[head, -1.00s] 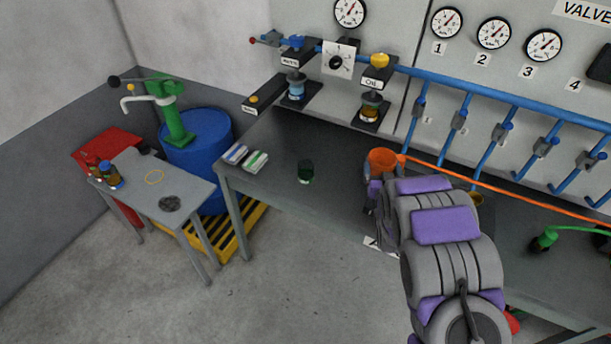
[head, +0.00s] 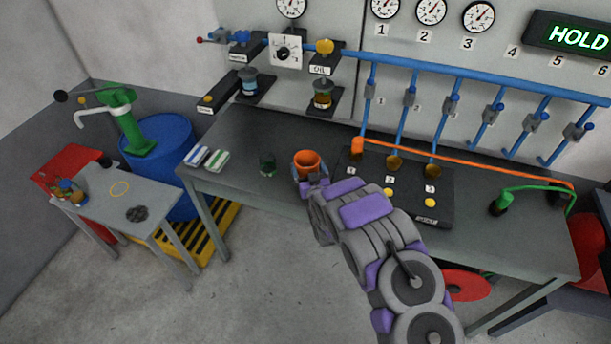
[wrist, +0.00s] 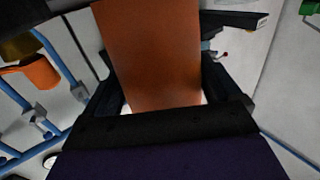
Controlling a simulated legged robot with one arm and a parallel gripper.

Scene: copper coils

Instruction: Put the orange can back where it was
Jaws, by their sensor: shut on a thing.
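The orange can (head: 307,161) is upright and open-topped in the head view. My gripper (head: 309,181) is shut on it, at the near side of the grey workbench (head: 240,134). I cannot tell whether its base touches the bench. In the wrist view the can (wrist: 150,55) fills the space between the fingers of my gripper (wrist: 157,85). On the small side table (head: 98,207) at the left there is a thin yellow-orange ring outline (head: 120,189). A dark round patch (head: 137,213) lies near it.
A dark green glass (head: 267,163) stands just left of the can. Folded cloths (head: 208,158) lie farther left. A black block with several amber cups (head: 394,164) and an orange hose (head: 465,163) are to the right. Small bottles (head: 70,192) stand on the side table's left end.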

